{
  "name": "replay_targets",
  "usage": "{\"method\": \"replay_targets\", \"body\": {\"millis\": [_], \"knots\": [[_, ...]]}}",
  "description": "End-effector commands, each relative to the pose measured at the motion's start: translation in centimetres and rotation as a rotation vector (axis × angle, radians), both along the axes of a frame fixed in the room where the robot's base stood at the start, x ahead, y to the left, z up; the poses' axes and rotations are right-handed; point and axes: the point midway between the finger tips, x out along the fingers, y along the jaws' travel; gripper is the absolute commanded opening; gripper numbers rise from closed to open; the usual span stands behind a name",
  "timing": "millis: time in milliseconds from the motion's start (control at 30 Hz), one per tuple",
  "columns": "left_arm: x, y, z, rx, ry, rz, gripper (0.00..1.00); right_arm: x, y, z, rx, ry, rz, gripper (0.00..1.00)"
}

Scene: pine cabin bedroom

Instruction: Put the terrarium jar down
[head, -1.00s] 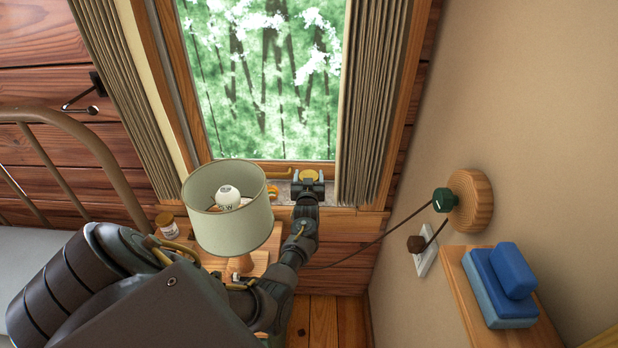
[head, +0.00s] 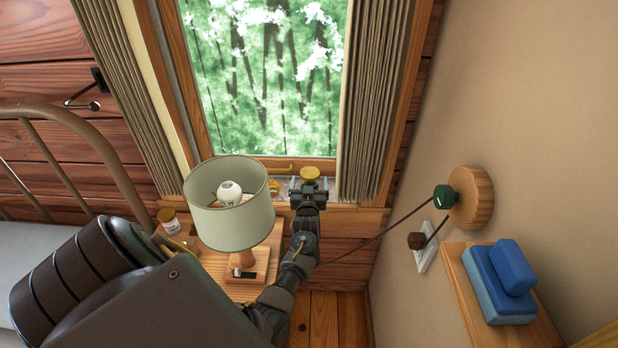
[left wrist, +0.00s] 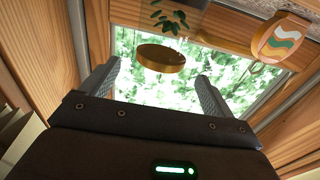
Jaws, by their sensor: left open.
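The terrarium jar shows in the head view as a round golden lid (head: 310,172) at the windowsill, its body mostly hidden behind my gripper. In the left wrist view, which looks inverted, I see the lid (left wrist: 160,58) and clear glass with green leaves (left wrist: 168,18) inside. My left gripper (head: 308,190) is open, just on the near side of the jar. In the left wrist view its two fingers (left wrist: 156,80) stand wide apart, with clear space between each finger and the lid. My right gripper is not in view.
A striped orange object (left wrist: 283,38) stands on the sill beside the jar. A green-shaded lamp (head: 232,215) stands on the bedside table close to my left arm, with a small lidded jar (head: 169,221). Curtains flank the window. A cord (head: 375,237) runs past my forearm to the wall.

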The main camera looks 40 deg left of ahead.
Motion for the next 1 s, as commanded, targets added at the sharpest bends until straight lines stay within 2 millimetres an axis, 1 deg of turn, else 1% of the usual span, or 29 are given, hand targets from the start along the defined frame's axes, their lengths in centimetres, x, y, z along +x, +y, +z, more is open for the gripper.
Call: {"method": "replay_targets", "body": {"millis": [33,200,400,667,1000], "knots": [[-0.9,-0.8,-0.1,-0.002,0.001,0.000,0.88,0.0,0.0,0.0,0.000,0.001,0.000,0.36],[-3.2,-2.8,0.0,-0.001,-0.001,-0.001,0.88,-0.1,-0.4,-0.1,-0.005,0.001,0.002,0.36],[-4.6,-3.9,0.0,-0.001,-0.001,0.000,0.88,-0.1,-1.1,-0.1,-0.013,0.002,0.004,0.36],[-4.8,-4.1,0.0,0.000,0.000,0.000,0.88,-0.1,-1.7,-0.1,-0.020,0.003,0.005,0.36],[-4.8,-4.0,0.0,0.000,0.000,0.000,0.88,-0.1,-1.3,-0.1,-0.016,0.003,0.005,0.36]]}}
